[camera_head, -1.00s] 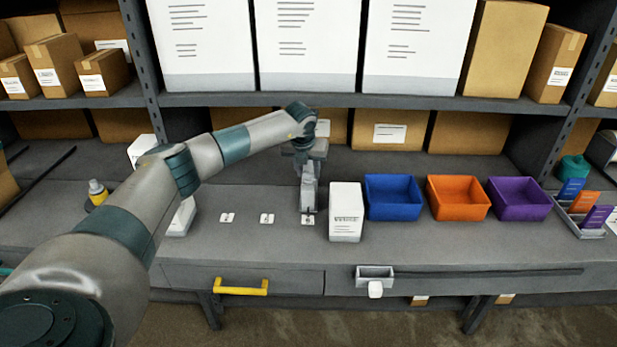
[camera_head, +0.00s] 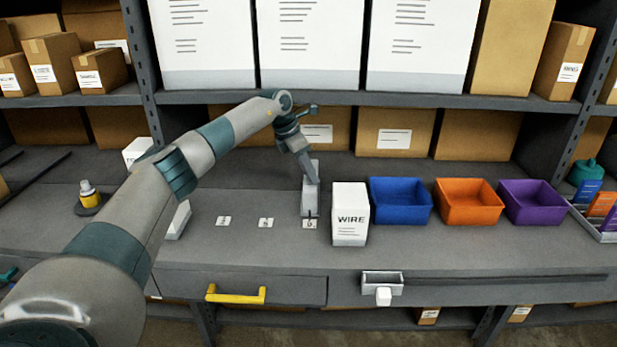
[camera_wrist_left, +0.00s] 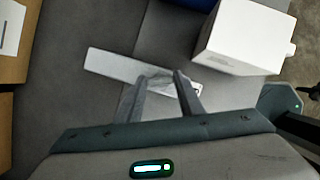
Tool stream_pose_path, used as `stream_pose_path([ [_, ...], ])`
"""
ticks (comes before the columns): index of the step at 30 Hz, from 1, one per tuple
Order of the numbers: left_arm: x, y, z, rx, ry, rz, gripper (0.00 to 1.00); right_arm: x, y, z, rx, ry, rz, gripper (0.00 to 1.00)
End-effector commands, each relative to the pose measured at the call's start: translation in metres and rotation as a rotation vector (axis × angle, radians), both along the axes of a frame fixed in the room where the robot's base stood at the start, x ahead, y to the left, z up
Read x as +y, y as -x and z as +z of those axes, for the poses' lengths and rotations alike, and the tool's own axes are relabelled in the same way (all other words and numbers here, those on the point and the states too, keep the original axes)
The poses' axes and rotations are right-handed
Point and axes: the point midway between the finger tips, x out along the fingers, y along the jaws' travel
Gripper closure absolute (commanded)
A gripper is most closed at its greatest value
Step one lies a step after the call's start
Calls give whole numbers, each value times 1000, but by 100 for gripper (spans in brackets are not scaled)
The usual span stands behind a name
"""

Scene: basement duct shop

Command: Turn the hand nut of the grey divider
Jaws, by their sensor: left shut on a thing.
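The grey divider (camera_head: 310,203) is a narrow upright block on the bench, behind a small numbered label and just left of a white box. In the left wrist view it shows as a long pale grey bar (camera_wrist_left: 112,63). My left gripper (camera_head: 313,181) comes down from the upper left, tilted, and is shut on the divider's upper part. In the left wrist view the fingers (camera_wrist_left: 162,80) lie on either side of a piece on the bar. I cannot clearly tell the hand nut apart from the divider there. My right gripper is not in view.
The white box marked WIRE (camera_head: 349,225) stands close right of the divider, then blue (camera_head: 400,216), orange (camera_head: 469,218) and purple (camera_head: 533,217) bins. A shelf (camera_head: 330,101) overhangs behind. The bench left of the divider is mostly clear, with two flat labels.

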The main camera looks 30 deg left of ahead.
Motion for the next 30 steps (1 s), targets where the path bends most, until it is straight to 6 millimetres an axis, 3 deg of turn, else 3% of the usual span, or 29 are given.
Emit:
stream_pose_path([
  [15, 2, -4, 2, -6, 0, -385, 88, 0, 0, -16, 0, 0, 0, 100],
  [30, 3, -3, 2, -5, -3, -458, 88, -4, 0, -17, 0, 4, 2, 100],
])
